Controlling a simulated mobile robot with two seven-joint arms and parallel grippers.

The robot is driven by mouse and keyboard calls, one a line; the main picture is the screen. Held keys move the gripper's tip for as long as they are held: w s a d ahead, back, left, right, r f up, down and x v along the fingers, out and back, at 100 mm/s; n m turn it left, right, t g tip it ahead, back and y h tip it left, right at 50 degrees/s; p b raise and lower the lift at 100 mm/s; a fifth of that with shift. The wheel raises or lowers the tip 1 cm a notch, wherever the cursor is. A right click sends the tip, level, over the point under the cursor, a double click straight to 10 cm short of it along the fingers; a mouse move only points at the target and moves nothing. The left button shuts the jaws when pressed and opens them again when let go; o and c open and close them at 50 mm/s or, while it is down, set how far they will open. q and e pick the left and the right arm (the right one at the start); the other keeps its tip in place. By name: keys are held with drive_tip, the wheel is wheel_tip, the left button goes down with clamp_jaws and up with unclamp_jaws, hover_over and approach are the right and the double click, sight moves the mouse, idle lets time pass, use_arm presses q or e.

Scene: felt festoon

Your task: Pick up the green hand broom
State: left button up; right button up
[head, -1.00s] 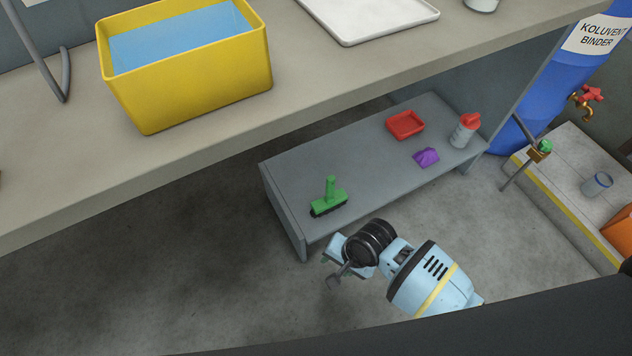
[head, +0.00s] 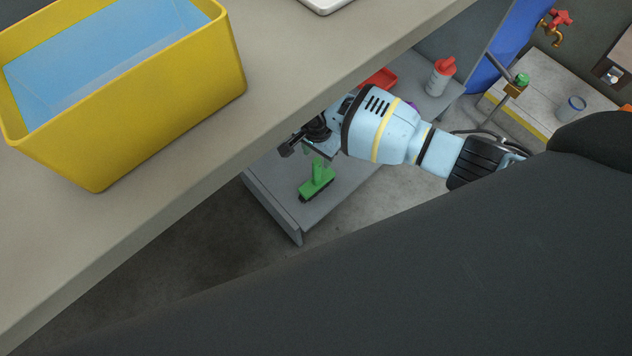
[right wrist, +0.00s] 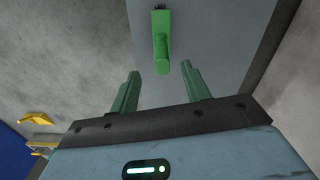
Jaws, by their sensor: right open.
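The green hand broom (head: 318,183) stands on the low grey shelf (head: 354,190) near its front left end, dark bristles down and handle up. In the right wrist view the broom (right wrist: 161,42) shows ahead of the fingers, its handle pointing toward the camera. My right gripper (head: 300,142) is just above and behind the broom in the head view, under the bench edge. In the right wrist view its two green fingers (right wrist: 160,88) are apart with nothing between them; the broom lies beyond their tips. My left gripper is not in view.
The workbench (head: 150,215) with a yellow tub (head: 170,105) overhangs the shelf. A red tray (head: 380,78), partly hidden by my right arm, and a red-capped bottle (head: 441,77) are farther along the shelf. A blue drum (head: 503,55) and a brass tap (head: 553,32) stand beyond.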

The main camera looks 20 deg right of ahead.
sight(317, 160)
drive_tip(key=shift+f, duration=0.45)
drive_tip(key=f+b, duration=0.2)
drive_tip(key=f, duration=0.1)
drive_tip(key=f+b, duration=0.1)
drive_tip(key=f, duration=0.1)
drive_tip(key=shift+w+d, duration=0.15)
drive_tip(key=shift+w, duration=0.1)
drive_tip(key=shift+r, duration=0.15)
drive_tip(key=shift+c, duration=0.4)
drive_tip(key=shift+c, duration=1.2)
clamp_jaws()
